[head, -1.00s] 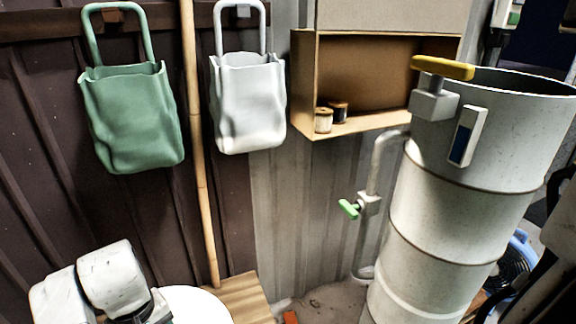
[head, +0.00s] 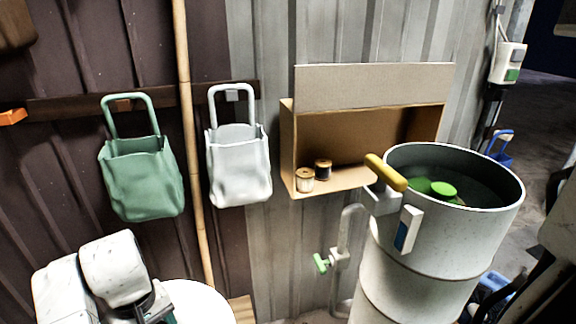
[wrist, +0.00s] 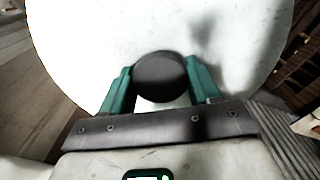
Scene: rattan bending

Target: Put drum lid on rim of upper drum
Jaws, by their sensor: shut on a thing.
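The drum lid (head: 203,302) is a white disc at the bottom left of the head view, cut off by the lower edge. In the wrist view the lid (wrist: 95,35) fills most of the picture, with a dark round knob (wrist: 160,78) on it. My gripper (wrist: 160,85) is shut on this knob, a green finger on each side. In the head view my gripper (head: 163,308) shows only partly. The upper drum (head: 425,240) is a tall pale cylinder at the right, its round rim (head: 520,185) open. Green things (head: 437,188) show inside it. The lid is well left of the drum.
A yellow-handled lever (head: 386,172) juts from the drum's left side near the rim. A pipe with a green tap (head: 322,263) stands left of the drum. A cardboard box (head: 365,150) with spools, a bamboo pole (head: 190,140) and green and white bags (head: 140,180) are behind.

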